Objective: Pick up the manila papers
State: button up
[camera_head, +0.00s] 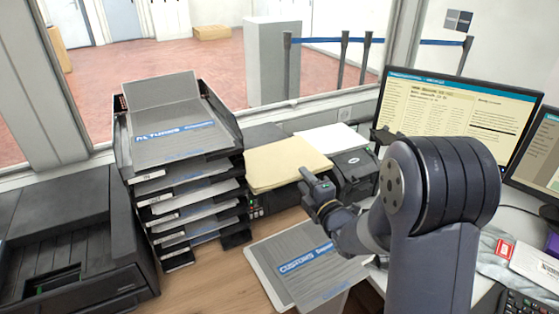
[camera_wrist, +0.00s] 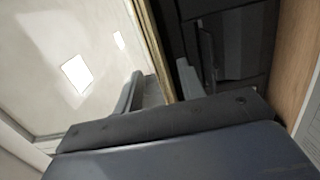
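The manila papers (camera_head: 284,163) lie flat as a thin stack on a dark machine behind the counter's middle, right of the tray tower. My gripper (camera_head: 309,180) is at their front right edge in the head view. In the wrist view the papers show edge-on as a thin tan strip (camera_wrist: 152,45) running between the two fingers (camera_wrist: 158,88). The fingers stand apart, one on each side of the strip, with gaps visible. The gripper is open. Whether either finger touches the papers cannot be told.
A stacked tray tower (camera_head: 178,135) stands left of the papers. White paper (camera_head: 333,138) lies behind them, and a dark device (camera_head: 354,168) is to the right. A customs folder (camera_head: 300,265) lies on the counter in front. A monitor (camera_head: 462,115) stands right.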

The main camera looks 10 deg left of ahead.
aim_at(280, 161)
jog(key=p+x, duration=0.1)
jog(key=x, duration=0.3)
jog(key=shift+w, duration=0.2)
grip_shut()
